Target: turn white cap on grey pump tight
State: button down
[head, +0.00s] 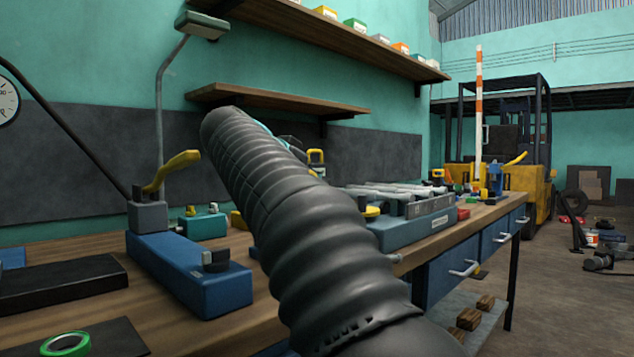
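My dark ribbed arm sleeve fills the middle of the head view and hides a large part of the workbench (185,338). My gripper cannot be made out; only a small dark and teal piece shows past the sleeve's far end. I cannot pick out a grey pump with a white cap; it may be hidden behind my arm. A grey block (147,216) with a yellow lever stands on a long blue base at the left, but I see no white cap on it.
A green tape roll (66,344) lies at the bench's front left, near a black slab (60,285). A blue-grey tray (415,225) stands right of my arm. Shelves (280,97) overhang the bench.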

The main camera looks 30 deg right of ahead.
jog(key=shift+f, duration=0.1)
jog(key=c, duration=1.3)
grip_release()
jog(key=shift+o, duration=0.2)
jog(key=v, duration=1.2)
jog(key=shift+o, duration=0.3)
